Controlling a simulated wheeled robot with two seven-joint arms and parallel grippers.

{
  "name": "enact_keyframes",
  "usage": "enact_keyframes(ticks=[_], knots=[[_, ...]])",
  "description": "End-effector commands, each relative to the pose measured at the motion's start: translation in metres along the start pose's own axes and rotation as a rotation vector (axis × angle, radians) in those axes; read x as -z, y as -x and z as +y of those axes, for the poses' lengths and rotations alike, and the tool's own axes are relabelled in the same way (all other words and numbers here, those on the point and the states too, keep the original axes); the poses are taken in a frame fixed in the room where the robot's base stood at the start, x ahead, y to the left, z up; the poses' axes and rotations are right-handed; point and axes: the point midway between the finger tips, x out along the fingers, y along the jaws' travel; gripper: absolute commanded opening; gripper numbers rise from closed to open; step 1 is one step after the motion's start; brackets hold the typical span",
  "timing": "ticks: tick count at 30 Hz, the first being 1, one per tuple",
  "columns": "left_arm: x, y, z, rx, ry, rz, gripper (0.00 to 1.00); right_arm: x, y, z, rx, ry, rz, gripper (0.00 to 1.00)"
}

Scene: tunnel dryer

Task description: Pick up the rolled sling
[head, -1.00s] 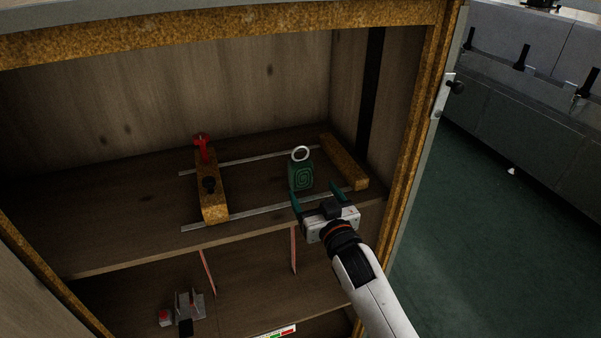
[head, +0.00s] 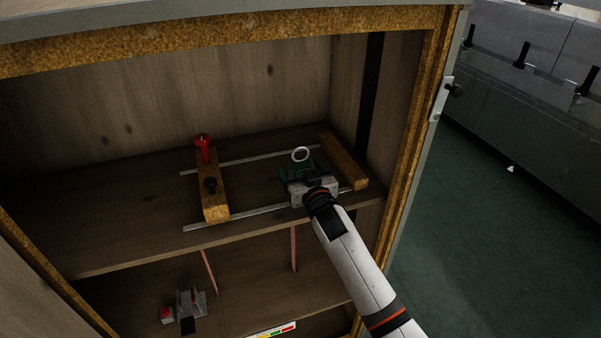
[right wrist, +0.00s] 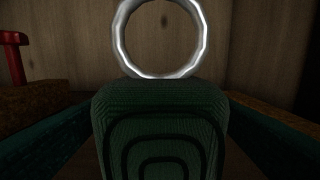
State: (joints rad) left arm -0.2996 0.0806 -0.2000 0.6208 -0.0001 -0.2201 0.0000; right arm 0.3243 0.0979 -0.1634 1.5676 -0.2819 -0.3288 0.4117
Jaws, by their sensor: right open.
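The rolled sling is a dark green block with a spiral on its face, topped by an upright pale metal ring (head: 301,154). It stands on the upper shelf of the cabinet. In the right wrist view the sling (right wrist: 160,130) fills the lower middle, with its ring (right wrist: 120,40) above. My right gripper (head: 298,170) is at the sling, its body hiding most of the green roll in the head view. Its teal fingers are open, one on each side of the sling, with gaps visible in the right wrist view. My left gripper is not in view.
A wooden bar (head: 213,200) with a red knob (head: 203,141) stands left of the sling; another wooden bar (head: 343,162) is close on the right. Thin metal rails (head: 235,217) run between them. The cabinet's right side post (head: 408,150) is near my arm.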

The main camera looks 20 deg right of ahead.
Motion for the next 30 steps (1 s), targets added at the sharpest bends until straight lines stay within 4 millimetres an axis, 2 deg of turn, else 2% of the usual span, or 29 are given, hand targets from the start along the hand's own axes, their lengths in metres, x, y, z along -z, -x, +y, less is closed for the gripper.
enact_keyframes(ticks=[3, 13, 22, 30], knots=[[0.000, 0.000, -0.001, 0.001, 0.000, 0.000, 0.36, 0.000, 0.000, 0.000, 0.000, 0.000, 0.000, 0.78], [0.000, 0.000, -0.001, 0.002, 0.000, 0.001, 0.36, 0.000, 0.001, 0.000, 0.000, 0.000, 0.001, 0.25], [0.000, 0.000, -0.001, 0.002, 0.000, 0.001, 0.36, -0.008, 0.000, 0.000, 0.000, 0.000, -0.004, 0.25], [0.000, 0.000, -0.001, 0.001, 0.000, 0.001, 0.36, -0.059, 0.000, 0.000, -0.001, 0.001, -0.008, 0.25]])
